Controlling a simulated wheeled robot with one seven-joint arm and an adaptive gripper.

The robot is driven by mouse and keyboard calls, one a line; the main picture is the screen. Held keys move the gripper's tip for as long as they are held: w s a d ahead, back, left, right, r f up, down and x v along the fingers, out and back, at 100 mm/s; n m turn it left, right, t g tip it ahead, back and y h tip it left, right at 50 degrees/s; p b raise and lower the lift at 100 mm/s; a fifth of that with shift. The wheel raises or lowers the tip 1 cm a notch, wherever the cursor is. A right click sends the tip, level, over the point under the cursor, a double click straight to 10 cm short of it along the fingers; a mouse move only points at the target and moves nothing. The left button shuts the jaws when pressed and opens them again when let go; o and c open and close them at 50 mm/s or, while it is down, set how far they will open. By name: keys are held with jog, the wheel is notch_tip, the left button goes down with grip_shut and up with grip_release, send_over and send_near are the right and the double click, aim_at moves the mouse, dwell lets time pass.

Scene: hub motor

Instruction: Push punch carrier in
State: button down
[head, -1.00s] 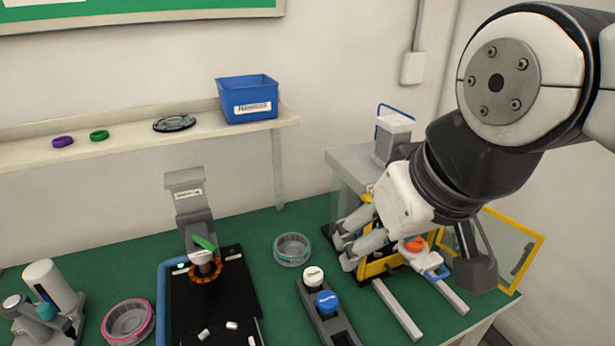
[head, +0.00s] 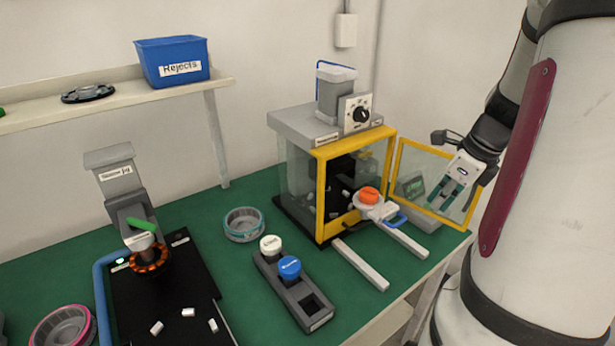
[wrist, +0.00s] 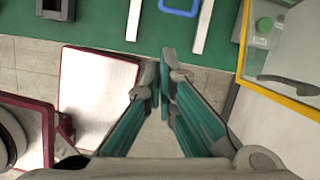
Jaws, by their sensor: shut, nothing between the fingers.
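The punch carrier (head: 378,207) is a pale slide with a blue loop handle (head: 397,219) and an orange ring-like part (head: 369,195) on it. It sits at the open front of the yellow-framed press (head: 322,190), above two pale rails (head: 360,265) that stick out forward. In the wrist view only the blue handle (wrist: 180,5) shows, at the top edge between the rails. My gripper (head: 441,198) is shut and empty, to the right of the carrier and apart from it, by the yellow-framed door. In the wrist view its fingertips (wrist: 162,75) point toward the table's front edge.
The press door (head: 430,222) stands open to the right, close to my gripper. A grey holder (head: 318,320) with a white and a blue knob stands left of the rails. The floor in front is partly open.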

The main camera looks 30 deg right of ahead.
aim_at(384, 211)
jog(key=w+d+f+m, duration=0.1)
jog(key=w+f, duration=0.4)
jog(key=f, duration=0.7)
jog(key=shift+w+m, duration=0.15)
jog(key=shift+m, duration=0.25)
jog(key=shift+d, duration=0.1)
jog(key=w, duration=0.2)
jog(key=w+b, duration=0.1)
jog(key=w, duration=0.5)
jog(key=shift+w+a, duration=0.25)
jog(key=shift+a, duration=0.1)
